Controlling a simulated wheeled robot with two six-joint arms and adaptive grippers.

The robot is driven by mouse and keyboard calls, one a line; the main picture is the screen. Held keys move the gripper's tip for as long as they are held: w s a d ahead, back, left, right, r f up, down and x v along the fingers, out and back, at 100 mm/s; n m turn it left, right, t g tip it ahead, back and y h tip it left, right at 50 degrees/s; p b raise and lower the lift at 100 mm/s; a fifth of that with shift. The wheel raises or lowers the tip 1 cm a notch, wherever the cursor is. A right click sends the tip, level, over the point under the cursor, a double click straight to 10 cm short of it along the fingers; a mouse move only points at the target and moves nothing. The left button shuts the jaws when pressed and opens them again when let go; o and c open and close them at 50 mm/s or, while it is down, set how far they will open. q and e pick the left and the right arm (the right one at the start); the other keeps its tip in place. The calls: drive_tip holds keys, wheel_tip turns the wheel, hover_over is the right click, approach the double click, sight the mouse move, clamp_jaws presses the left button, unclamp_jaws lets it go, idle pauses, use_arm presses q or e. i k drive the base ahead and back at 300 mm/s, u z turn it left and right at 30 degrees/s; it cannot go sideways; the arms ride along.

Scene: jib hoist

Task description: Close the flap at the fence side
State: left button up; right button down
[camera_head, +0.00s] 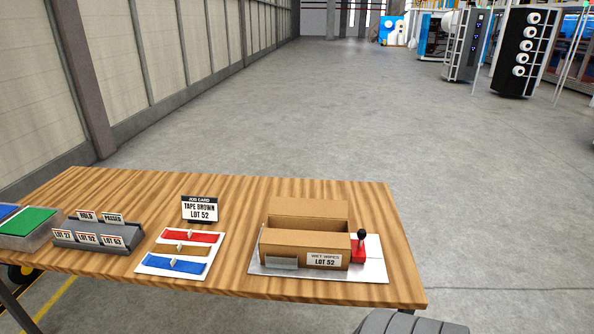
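An open brown cardboard carton (290,246) sits on a white base plate (372,270) at the right of the table. Its front carries a "WET WIPES LOT 52" label (324,260). A far flap (308,209) stands up along the carton's back edge. A thin grey upright piece (262,240) stands at the carton's left end; I cannot tell if it is the fence. A red clamp with a black knob (361,236) is at the right end. Neither of my grippers shows in the head view.
Left of the carton, a white board (146,262) holds red, brown and blue strips. A job card (199,208) reads "TAPE BROWN LOT 52". A grey card rack (92,236) and a tray with green and blue tops (30,224) stand farther left. The table's (130,192) back left is clear.

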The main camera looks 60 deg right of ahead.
sight(308, 208)
drive_tip(key=k, duration=1)
drive_tip(key=z, duration=3.05)
drive_tip(key=i, duration=3.35)
drive_tip(key=u, duration=3.35)
drive_tip(key=i, duration=0.5)
drive_tip(key=u, duration=0.05)
drive_tip(key=k, duration=0.1)
